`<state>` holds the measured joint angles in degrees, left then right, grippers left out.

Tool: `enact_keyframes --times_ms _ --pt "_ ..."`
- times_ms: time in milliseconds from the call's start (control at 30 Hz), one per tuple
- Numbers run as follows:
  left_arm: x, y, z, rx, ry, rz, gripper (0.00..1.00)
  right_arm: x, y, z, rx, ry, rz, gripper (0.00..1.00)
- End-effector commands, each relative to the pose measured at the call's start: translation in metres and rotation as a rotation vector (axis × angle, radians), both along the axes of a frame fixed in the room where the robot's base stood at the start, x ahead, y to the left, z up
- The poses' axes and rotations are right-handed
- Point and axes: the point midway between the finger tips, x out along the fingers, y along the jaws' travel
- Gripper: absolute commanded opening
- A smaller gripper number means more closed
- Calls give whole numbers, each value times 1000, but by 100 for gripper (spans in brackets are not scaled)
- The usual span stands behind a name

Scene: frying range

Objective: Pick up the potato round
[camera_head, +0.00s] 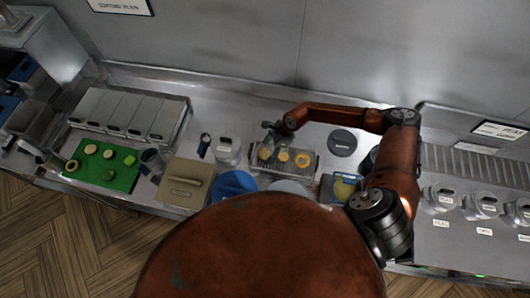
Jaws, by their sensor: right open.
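Several golden-yellow rounds, one of them in the middle (283,156), lie in a shallow metal tray (282,172) at the centre of the counter. Several paler yellow-green rounds, one near its back edge (90,149), lie on a green board (122,182) at the left. I cannot tell from their look which ones are potato. My right gripper (268,130) is open and empty, just behind the left part of the tray. It appears apart from the rounds, though its height is hard to judge. My left gripper does not show.
A lidded tan box (184,184) and a blue round item (233,183) stand left of and before the tray. Grey bins (128,114) stand behind the green board. A dark disc (342,142) lies right of the tray. Several jars (483,206) line the right.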

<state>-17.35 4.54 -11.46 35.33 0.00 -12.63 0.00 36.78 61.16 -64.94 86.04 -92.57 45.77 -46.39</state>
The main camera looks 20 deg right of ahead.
Motion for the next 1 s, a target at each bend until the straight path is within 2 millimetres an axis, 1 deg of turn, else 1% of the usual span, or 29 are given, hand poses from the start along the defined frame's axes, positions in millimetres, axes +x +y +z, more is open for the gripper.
enact_keyframes --times_ms 100,300,800,1000 --pt "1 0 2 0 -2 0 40 1 3 -6 0 0 0 67" --pt "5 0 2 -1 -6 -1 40 0 2 -7 -1 0 1 67" --pt "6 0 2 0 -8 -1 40 0 2 -7 -1 0 1 33" --pt "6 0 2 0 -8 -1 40 1 2 -7 0 0 1 33"
